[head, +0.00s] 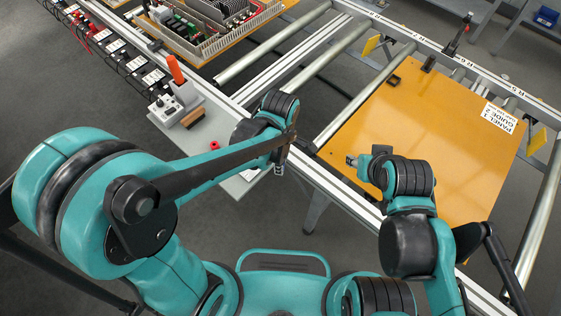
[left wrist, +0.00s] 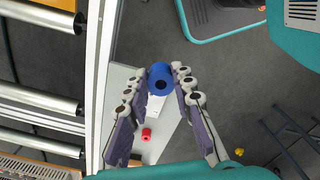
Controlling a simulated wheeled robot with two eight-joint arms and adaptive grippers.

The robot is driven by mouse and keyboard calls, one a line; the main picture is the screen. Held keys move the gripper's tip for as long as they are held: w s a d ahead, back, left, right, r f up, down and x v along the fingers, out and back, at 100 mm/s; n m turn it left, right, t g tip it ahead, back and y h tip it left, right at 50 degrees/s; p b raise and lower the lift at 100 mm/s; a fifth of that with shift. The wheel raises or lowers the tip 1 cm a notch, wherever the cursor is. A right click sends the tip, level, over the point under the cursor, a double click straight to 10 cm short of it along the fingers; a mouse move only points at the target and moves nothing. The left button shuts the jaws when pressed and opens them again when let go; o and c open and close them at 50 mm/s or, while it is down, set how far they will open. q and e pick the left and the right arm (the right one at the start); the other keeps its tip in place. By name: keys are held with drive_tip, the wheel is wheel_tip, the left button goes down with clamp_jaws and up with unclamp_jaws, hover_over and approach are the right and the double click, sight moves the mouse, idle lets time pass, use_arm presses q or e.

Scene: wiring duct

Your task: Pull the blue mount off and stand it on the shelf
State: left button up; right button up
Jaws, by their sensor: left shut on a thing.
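The blue mount (left wrist: 161,75), a short cylinder with a dark hole in its end, sits between the fingertips of my left gripper (left wrist: 163,82) in the left wrist view. That gripper is shut on it. In the head view my left gripper (head: 279,168) is over the right end of the grey shelf (head: 238,187), by the rail; the mount is hidden there. The shelf also shows below the mount in the left wrist view (left wrist: 165,142). My right gripper (head: 352,160) is over the orange panel; its fingers are too small to read.
A small red piece (head: 214,146) stands on the shelf, near a control box (head: 170,110) with an orange-topped stick and a brown block (head: 194,118). The large orange panel (head: 440,130) lies across rollers. A metal rail (head: 335,190) runs between shelf and panel.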

wheel_tip(320, 180, up, 2)
drive_tip(key=shift+r+p, duration=0.1)
drive_tip(key=shift+p, duration=0.85)
